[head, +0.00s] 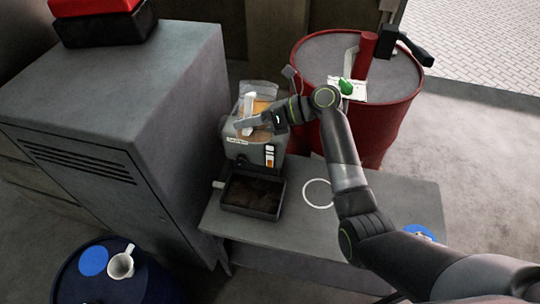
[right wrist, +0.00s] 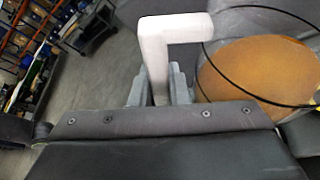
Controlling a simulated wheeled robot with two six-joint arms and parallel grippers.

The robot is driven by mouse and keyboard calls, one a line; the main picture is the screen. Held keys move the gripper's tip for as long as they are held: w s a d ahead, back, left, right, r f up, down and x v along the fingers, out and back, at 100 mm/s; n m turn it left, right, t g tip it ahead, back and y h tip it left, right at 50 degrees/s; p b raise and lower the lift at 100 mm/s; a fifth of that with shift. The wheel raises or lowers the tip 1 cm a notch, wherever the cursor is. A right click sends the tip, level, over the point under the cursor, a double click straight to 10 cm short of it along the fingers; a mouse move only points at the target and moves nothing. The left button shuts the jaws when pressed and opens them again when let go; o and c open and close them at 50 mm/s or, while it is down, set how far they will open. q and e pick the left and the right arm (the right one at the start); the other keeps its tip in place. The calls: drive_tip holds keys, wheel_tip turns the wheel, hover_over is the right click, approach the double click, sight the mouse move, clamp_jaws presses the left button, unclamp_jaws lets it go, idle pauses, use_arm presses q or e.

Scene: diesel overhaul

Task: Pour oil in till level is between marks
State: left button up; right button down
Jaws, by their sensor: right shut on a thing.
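My right gripper (head: 250,121) is shut on the white handle (right wrist: 165,50) of a clear jug (head: 259,88). Amber oil (head: 262,107) lies in the jug; the right wrist view shows it as a broad orange surface (right wrist: 255,70) inside a thin dark rim. The jug is over or just behind the top of a grey housing (head: 241,150); I cannot tell whether it touches, or whether oil is flowing. A sight gauge (head: 270,156) on the housing's front shows orange in its lower part and white above; its marks are too small to read. My left gripper is not in view.
The housing stands on a low grey bench (head: 300,225). A black tray (head: 252,214) with dark contents is in front, a white ring (head: 318,206) to its right. A grey cabinet (head: 120,80) stands left, a red drum (head: 372,118) behind right. A white mug (head: 121,265) is lower left.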

sight(249, 108)
drive_tip(key=shift+r+m, duration=0.3)
drive_tip(key=shift+w+r+m+g, duration=0.25)
drive_tip(key=shift+m+g, duration=0.15)
drive_tip(key=shift+g, duration=0.1)
drive_tip(key=shift+s, duration=0.1)
drive_tip(key=shift+w+d+r+m+y, duration=0.1)
drive_tip(key=shift+w+r+m+y, duration=0.15)
drive_tip(key=shift+m+y, duration=0.15)
idle(0.5)
drive_tip(key=shift+w+d+r+m+g, duration=0.1)
drive_tip(key=shift+w+r+m+g, duration=0.15)
drive_tip(key=shift+m+g, duration=0.2)
drive_tip(key=shift+w+d+r+m+y, duration=0.1)
drive_tip(key=shift+w+m+y, duration=0.2)
drive_tip(key=shift+w+m, duration=0.15)
